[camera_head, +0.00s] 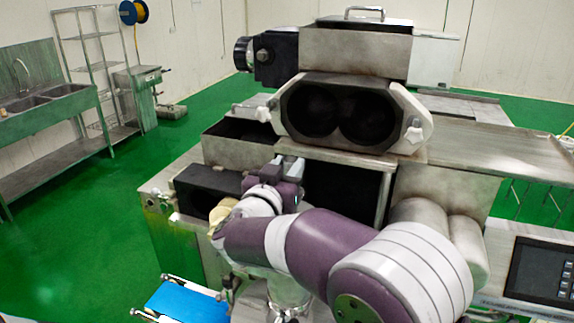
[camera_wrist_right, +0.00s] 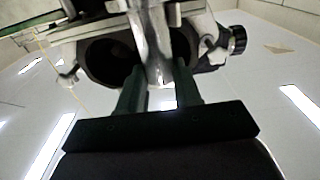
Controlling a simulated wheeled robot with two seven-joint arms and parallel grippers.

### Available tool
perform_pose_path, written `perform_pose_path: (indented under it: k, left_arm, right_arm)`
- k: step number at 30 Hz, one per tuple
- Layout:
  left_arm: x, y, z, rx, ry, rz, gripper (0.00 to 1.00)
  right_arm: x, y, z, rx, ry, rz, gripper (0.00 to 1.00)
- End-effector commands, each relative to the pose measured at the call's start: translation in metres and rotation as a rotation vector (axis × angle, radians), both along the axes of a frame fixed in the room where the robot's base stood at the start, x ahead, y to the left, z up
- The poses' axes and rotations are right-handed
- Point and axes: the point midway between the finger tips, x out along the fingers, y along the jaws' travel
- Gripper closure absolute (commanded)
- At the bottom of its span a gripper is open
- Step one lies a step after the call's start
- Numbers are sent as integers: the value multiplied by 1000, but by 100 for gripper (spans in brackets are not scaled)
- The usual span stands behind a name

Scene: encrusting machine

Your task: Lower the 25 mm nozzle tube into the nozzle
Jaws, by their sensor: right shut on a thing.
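My right gripper (camera_head: 288,166) is in front of the machine, below the twin-bore housing. In the wrist view its two dark fingers (camera_wrist_right: 160,85) are closed around a shiny metal piece (camera_wrist_right: 157,50), which looks like the nozzle tube. The tube stands between the fingers and reaches up past them in that picture. In the head view the gripper and arm hide the tube. I cannot make out the nozzle in either view, nor whether the tube touches it. My left gripper is not in view.
The twin-bore housing (camera_head: 345,115) with white knobs is just above my gripper. A blue conveyor (camera_head: 185,302) lies below, and a control screen (camera_head: 541,270) is at right. Green floor at left is clear.

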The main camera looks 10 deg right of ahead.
Motion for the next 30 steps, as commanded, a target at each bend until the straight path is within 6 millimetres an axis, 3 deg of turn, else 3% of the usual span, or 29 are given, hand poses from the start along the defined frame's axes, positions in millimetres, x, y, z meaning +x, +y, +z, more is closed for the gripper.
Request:
perform_pose_path:
  k: [21, 30]
  left_arm:
    - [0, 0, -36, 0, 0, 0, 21]
    - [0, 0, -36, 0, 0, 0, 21]
  right_arm:
    - [0, 0, -52, 0, -1, 0, 100]
    - [0, 0, -53, 0, -1, 0, 100]
